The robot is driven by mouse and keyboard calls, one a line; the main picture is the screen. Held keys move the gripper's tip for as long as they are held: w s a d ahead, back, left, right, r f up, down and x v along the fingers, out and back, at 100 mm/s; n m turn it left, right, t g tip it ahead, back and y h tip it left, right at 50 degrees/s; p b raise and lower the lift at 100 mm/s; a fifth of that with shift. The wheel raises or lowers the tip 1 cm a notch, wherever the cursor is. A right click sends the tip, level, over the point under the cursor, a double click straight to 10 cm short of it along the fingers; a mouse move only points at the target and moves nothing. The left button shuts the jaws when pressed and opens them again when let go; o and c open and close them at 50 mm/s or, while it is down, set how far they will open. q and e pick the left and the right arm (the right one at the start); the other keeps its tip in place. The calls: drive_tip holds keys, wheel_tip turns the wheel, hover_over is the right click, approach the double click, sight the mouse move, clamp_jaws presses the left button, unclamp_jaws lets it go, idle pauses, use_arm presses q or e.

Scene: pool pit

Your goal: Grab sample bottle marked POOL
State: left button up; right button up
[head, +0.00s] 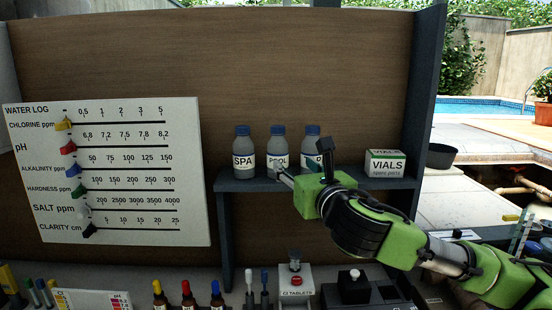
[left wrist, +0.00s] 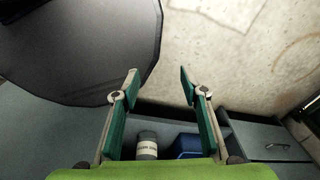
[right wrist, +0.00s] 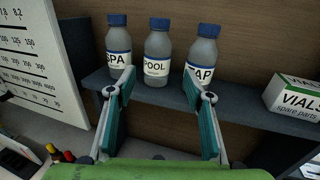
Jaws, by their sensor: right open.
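The sample bottle marked POOL (head: 279,145) stands upright on a dark shelf (head: 240,185), a grey bottle with a blue cap and white label. It stands between the SPA bottle (head: 243,148) and a third bottle (head: 311,145), whose label shows "AP" in the right wrist view. My right gripper (head: 303,164) is open and empty in front of the shelf. In the right wrist view, the POOL bottle (right wrist: 157,50) shows beyond and between the open fingertips (right wrist: 158,78), apart from them. My left gripper (left wrist: 160,78) is open and empty, away from these bottles.
A VIALS box (head: 385,163) stands on the shelf to the right. A water log board (head: 110,170) is at the left. Below the shelf are dropper bottles (head: 188,294) and a tablet box (head: 296,280). The left wrist view shows a labelled container (left wrist: 147,146) in a compartment.

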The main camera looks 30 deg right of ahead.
sight(281, 156)
drive_tip(key=p+x, duration=0.2)
drive_tip(key=x, duration=0.5)
drive_tip(key=shift+w+f, duration=0.1)
drive_tip(key=shift+w, duration=0.4)
drive_tip(key=shift+w+d+p, duration=0.1)
drive_tip(key=shift+w+p, duration=0.1)
drive_tip(key=shift+p, duration=0.15)
drive_tip(key=p+x, duration=0.1)
drive_tip(key=x, duration=0.1)
drive_tip(key=p+x, duration=0.1)
drive_tip(key=x, duration=0.1)
drive_tip(key=shift+w+f, duration=0.25)
drive_tip(key=shift+w, duration=0.15)
use_arm(q)
drive_tip(key=r, duration=0.5)
drive_tip(key=shift+s+a, duration=0.1)
drive_tip(key=shift+s, duration=0.1)
use_arm(e)
drive_tip(key=shift+s, duration=0.1)
use_arm(q)
drive_tip(key=shift+s, duration=0.15)
use_arm(e)
drive_tip(key=c, duration=1)
